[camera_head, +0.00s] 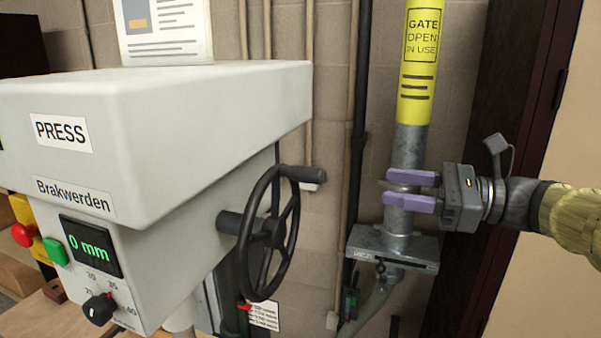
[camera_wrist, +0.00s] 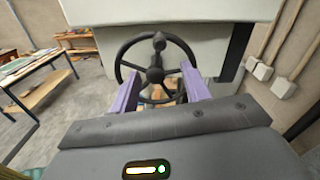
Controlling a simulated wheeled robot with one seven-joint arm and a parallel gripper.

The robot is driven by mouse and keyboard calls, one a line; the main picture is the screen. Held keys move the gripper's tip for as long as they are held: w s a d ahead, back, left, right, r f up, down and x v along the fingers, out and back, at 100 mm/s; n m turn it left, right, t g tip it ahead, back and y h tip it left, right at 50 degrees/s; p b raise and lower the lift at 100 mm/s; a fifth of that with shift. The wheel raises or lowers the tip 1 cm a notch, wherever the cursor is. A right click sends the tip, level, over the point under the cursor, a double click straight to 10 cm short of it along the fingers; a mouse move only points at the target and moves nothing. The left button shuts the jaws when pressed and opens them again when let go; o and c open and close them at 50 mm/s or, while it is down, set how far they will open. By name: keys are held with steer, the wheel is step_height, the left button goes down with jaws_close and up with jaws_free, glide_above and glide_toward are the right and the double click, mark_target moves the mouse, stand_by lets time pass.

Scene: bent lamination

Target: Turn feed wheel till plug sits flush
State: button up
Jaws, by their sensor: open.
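The feed wheel (camera_head: 269,232) is a black spoked handwheel on the right side of the grey press (camera_head: 150,150). It has a crank handle (camera_head: 303,174) at its upper rim, pointing right. My gripper (camera_head: 412,190), with purple fingers, is to the right of the wheel and apart from it, in front of a grey pipe. In the wrist view my gripper (camera_wrist: 159,92) is open and empty, its fingers on either side of the wheel (camera_wrist: 155,72) beyond. The wheel's handle (camera_wrist: 159,40) is at the top there. The plug is not visible.
The press display (camera_head: 88,246) reads 0 mm, above a black dial (camera_head: 99,308). Green (camera_head: 55,251) and red (camera_head: 22,235) buttons are at its left. A vertical pipe (camera_head: 410,145) with a yellow "gate open" label and a slide gate (camera_head: 392,248) stands behind my gripper. A wooden bench (camera_wrist: 38,85) is at left.

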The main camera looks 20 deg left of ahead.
mark_target(300, 174)
steer(key=a+p, duration=0.2)
steer(key=a, duration=0.3)
steer(key=a+p, duration=0.2)
steer(key=a, duration=0.4)
steer(key=w+a+p, duration=0.1)
steer(key=a+p, duration=0.1)
steer(key=a, duration=0.3)
steer(key=shift+w+a+r, duration=0.1)
steer(key=shift+a, duration=0.4)
jaws_close()
